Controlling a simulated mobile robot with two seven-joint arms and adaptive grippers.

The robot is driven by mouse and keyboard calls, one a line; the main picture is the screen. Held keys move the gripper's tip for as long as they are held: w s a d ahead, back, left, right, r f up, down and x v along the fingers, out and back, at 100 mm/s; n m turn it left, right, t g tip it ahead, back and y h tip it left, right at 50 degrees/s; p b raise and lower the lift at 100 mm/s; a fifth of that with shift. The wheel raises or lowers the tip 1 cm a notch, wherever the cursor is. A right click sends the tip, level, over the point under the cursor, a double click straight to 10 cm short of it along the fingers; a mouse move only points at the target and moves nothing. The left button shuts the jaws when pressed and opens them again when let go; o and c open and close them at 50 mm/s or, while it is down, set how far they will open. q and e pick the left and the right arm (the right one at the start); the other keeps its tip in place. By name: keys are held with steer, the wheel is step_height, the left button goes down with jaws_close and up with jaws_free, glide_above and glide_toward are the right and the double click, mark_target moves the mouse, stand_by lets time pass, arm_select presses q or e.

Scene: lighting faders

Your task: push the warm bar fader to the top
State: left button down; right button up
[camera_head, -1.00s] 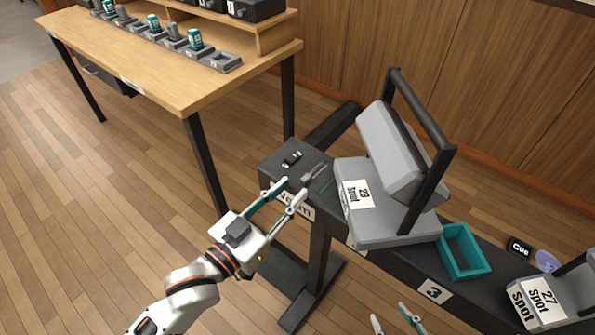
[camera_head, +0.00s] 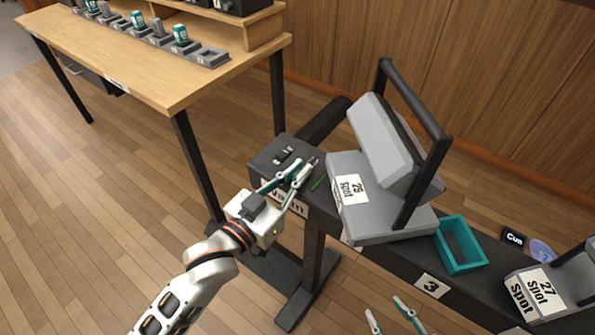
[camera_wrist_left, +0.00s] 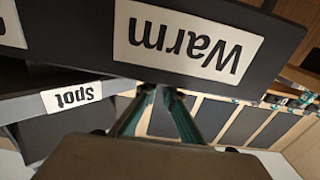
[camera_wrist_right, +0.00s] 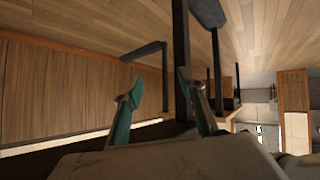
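The Warm bar is a dark box at the left end of the long black stand. Its white Warm label (camera_head: 288,204) is partly covered by my left gripper in the head view and reads upside down in the left wrist view (camera_wrist_left: 188,40). My left gripper (camera_head: 306,163) reaches over the bar's top, its fingertips drawn close together around the small grey fader knob, which is mostly hidden. A green mark (camera_head: 319,183) lies on the top just right of the fingers. My right gripper (camera_head: 385,316) is open and empty at the bottom edge.
A grey spot lamp (camera_head: 350,200) with a black yoke stands right of the bar. A teal open tray (camera_head: 462,246) and another spot lamp (camera_head: 540,295) are further right. Small switches (camera_head: 283,155) sit behind my left fingers. A wooden desk (camera_head: 165,85) stands back left.

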arm_select(q)
steer(key=shift+p+x, duration=0.5)
steer(key=shift+x, duration=0.9)
steer(key=shift+w+d, duration=0.3)
steer(key=shift+w, duration=0.05)
steer(key=c, duration=2.1)
jaws_free()
steer(key=shift+c, duration=0.2)
steer(key=v, duration=1.2)
